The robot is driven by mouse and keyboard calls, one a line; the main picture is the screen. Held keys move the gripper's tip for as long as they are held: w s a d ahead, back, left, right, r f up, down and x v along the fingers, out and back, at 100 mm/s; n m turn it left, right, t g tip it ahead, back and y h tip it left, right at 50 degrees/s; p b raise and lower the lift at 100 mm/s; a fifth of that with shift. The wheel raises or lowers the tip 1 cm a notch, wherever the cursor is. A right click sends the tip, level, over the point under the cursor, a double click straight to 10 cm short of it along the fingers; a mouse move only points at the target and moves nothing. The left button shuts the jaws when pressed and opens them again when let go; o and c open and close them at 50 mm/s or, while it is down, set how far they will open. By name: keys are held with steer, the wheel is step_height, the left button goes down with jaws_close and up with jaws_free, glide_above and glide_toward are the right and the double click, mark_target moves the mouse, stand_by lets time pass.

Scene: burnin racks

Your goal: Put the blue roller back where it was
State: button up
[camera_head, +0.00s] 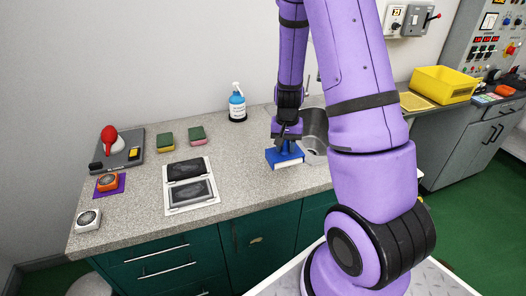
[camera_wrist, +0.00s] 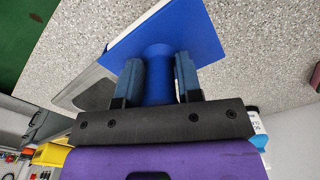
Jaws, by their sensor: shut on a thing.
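The blue roller (camera_head: 285,156) is a blue block with a flat top, a round knob and a pale front side. It is at the counter's middle, just left of the sink. I cannot tell whether it touches the counter. My gripper (camera_head: 286,143) is above it, shut on its knob. In the wrist view, the two fingers of my gripper (camera_wrist: 159,82) stand on either side of the blue knob, with the flat blue top of the roller (camera_wrist: 180,35) beyond them. The roller's underside is hidden.
The speckled counter (camera_head: 240,175) holds a white sheet with dark panels (camera_head: 206,207), two sponges (camera_head: 165,143), a soap bottle (camera_head: 237,104), a grey tray (camera_head: 125,160), an orange timer (camera_head: 108,183) and a white timer (camera_head: 88,220). The sink (camera_head: 314,130) is right. The counter between sheet and roller is clear.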

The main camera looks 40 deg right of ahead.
steer(key=shift+w+a+f, duration=0.7)
steer(key=shift+w, duration=0.4)
steer(key=shift+w+a+f, duration=0.7)
steer(key=shift+w, duration=0.35)
steer(key=shift+w+a+f, duration=0.7)
steer(key=shift+w, duration=0.4)
